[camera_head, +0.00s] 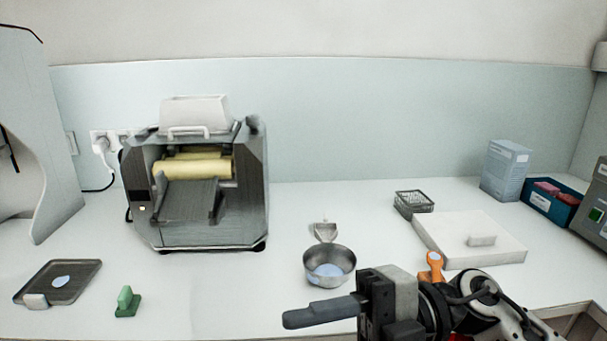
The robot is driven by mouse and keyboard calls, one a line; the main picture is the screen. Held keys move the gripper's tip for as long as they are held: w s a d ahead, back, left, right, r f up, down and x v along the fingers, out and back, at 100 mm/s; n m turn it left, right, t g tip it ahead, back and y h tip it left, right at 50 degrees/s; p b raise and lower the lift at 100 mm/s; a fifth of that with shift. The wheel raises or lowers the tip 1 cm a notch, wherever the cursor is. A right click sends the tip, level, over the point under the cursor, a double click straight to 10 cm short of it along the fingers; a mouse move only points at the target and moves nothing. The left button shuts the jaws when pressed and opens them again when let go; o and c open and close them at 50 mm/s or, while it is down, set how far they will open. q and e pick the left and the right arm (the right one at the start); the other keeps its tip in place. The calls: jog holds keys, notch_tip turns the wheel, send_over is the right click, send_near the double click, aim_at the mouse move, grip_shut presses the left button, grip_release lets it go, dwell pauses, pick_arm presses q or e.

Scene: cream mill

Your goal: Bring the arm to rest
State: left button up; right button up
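My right arm comes in at the bottom right, and its gripper (300,318) points left, low over the front of the counter. One long dark finger shows clearly; the gap between the fingers is not visible, so I cannot tell whether it is open. I see nothing held in it. My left gripper is out of view. The mill (195,205), with pale yellow rollers and a white hopper on top, stands at the back left. A metal bowl (342,275) with pale blue content stands just beyond the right gripper, with a small scoop (325,232) behind it.
A dark tray (85,268) with a pale blue dab and a green block (127,303) lie at the front left. A white lidded slab (500,243), an orange item (432,268), a wire basket (412,201), a box (505,170) and a blue bin (548,207) are at right.

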jog(key=w+d+f+m+t+h, duration=0.3)
jog(key=w+f+m+t, duration=0.2)
jog(key=m+t, duration=0.65)
jog(key=w+d+f+m+t+h, duration=0.2)
jog(key=w+d+f+m+t, duration=0.25)
jog(key=m+t, duration=0.75)
jog(key=s+d+f+m+g+h, duration=0.3)
jog(key=s+f+m+g+h, duration=0.1)
jog(key=f, duration=0.8)
jog(key=s+d+f+m+g+h, duration=0.3)
jog(key=s+f, duration=0.5)
jog(key=f, duration=0.4)
jog(key=m+g+h, duration=0.1)
jog(key=m+h, duration=0.1)
jog(key=shift+s+h, duration=0.15)
jog(key=shift+h, duration=0.25)
